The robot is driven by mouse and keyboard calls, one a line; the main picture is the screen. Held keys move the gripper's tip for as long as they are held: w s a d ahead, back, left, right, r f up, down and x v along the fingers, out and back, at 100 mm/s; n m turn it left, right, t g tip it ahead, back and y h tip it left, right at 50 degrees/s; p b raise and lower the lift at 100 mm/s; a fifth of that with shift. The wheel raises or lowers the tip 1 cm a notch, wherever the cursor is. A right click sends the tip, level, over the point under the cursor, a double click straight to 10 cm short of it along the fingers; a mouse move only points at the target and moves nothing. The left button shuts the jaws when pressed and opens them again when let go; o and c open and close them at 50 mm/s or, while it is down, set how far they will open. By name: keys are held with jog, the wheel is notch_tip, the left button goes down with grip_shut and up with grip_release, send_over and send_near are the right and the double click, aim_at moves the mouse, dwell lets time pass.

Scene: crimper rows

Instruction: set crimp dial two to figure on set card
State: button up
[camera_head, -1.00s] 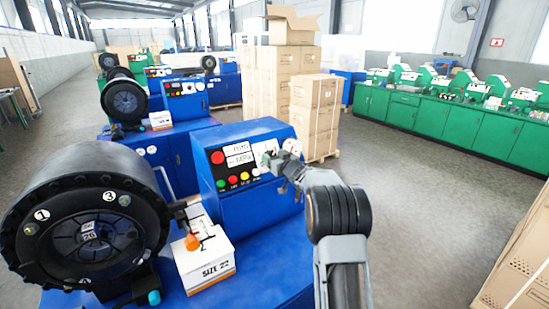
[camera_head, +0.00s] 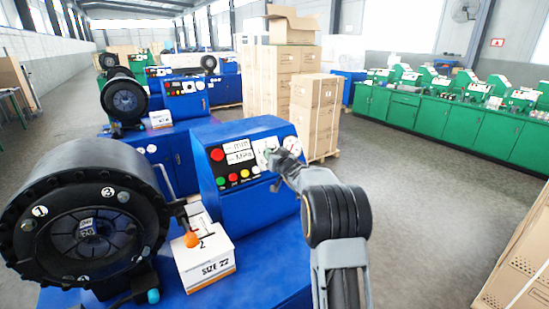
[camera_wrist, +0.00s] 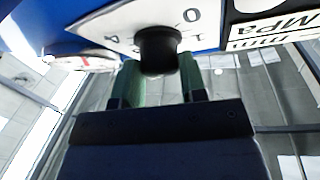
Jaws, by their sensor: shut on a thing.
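In the wrist view, my gripper (camera_wrist: 161,84) is shut on a black dial knob (camera_wrist: 158,46), its green fingers on either side. The knob stands on a white plate (camera_wrist: 105,28) with dark figures around it; my view is upside down and the knob's pointer is hidden. In the head view, my gripper (camera_head: 277,160) is at the right of the blue machine's control panel (camera_head: 237,168), covering the knob. I cannot tell which dial number it bears. The mm and MPa labels (camera_head: 239,151) sit left of it. No set card is readable.
A white round gauge (camera_head: 292,144) is close beside my gripper. A SIZE 22 box (camera_head: 206,264) and the black crimper head (camera_head: 85,230) stand to the left. Stacked cartons (camera_head: 316,115) are behind the panel.

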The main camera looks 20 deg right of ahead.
jog(key=o, duration=0.9)
jog(key=shift+s, duration=0.1)
jog(key=s+b, duration=0.1)
jog(key=s, duration=0.5)
jog(key=s+b, duration=0.2)
jog(key=s, duration=0.5)
jog(key=shift+s+d+r, duration=0.15)
jog(key=shift+s, duration=0.15)
